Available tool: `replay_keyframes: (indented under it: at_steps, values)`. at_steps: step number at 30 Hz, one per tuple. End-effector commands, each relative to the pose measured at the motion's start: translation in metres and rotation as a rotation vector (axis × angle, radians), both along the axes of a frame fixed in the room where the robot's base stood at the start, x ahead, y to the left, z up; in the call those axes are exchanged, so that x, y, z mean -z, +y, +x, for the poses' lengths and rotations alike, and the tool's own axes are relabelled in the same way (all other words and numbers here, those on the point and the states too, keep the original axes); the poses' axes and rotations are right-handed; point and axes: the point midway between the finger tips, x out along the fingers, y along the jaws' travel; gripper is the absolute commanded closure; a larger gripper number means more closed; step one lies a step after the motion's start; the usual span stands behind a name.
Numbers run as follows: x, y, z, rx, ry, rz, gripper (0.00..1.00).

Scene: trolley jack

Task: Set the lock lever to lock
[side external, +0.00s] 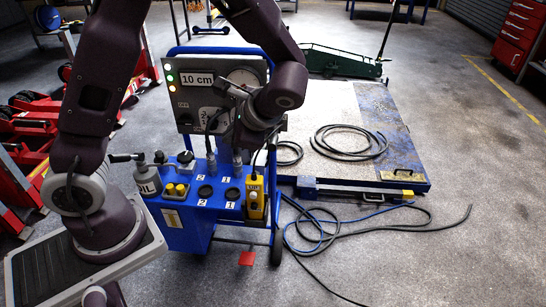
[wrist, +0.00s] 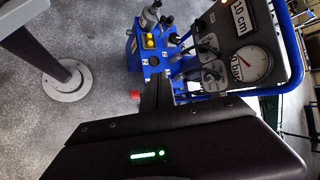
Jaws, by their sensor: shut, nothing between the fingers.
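A blue control trolley (side external: 185,228) stands at the centre of the side view, with a grey upright panel (side external: 190,75) bearing a "10 cm" display and a round gauge (side external: 243,77). The panel also shows in the wrist view (wrist: 222,22), with its gauge (wrist: 250,64). I cannot single out the lock lever with certainty; my arm covers part of the panel. A red pedal-like plate (side external: 247,258) is low at the trolley's front. My gripper (wrist: 157,82) is shut and empty, in front of the trolley beside the panel. Its fingertips are hard to make out in the side view.
A platform (side external: 405,150) with a coiled hose (side external: 350,142) is behind. Loose hoses (side external: 335,235) lie on the floor at right. Red equipment (side external: 30,125) stands at left.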

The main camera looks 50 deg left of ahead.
Motion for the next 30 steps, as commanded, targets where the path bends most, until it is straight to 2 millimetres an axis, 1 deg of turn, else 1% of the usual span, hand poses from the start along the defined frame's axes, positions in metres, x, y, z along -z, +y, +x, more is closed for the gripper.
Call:
replay_keyframes:
  at_steps: [1, 5, 6, 8, 9, 11, 12, 13, 15, 18, 21, 23, 25, 30]
  values:
    - [0.018, 0.003, 0.012, 0.056, 0.052, 0.077, 1.00]
    - [0.062, 0.012, 0.046, 0.229, 0.164, 0.293, 1.00]
    - [0.076, 0.013, 0.057, 0.288, 0.195, 0.359, 1.00]
    - [0.098, 0.014, 0.071, 0.382, 0.236, 0.458, 1.00]
    - [0.114, 0.014, 0.080, 0.449, 0.263, 0.522, 1.00]
    - [0.138, 0.013, 0.092, 0.553, 0.298, 0.619, 1.00]
    - [0.155, 0.011, 0.099, 0.622, 0.317, 0.678, 1.00]
    - [0.167, 0.010, 0.104, 0.674, 0.332, 0.719, 1.00]
    - [0.193, 0.007, 0.111, 0.788, 0.359, 0.805, 1.00]
    - [0.223, 0.002, 0.118, 0.920, 0.384, 0.896, 1.00]
    - [0.242, -0.001, 0.120, 1.006, 0.397, 0.946, 1.00]
    - [0.248, -0.002, 0.121, 1.034, 0.401, 0.962, 1.00]
    - [0.252, -0.003, 0.121, 1.048, 0.401, 0.971, 1.00]
    - [0.252, -0.003, 0.121, 1.048, 0.403, 0.970, 1.00]
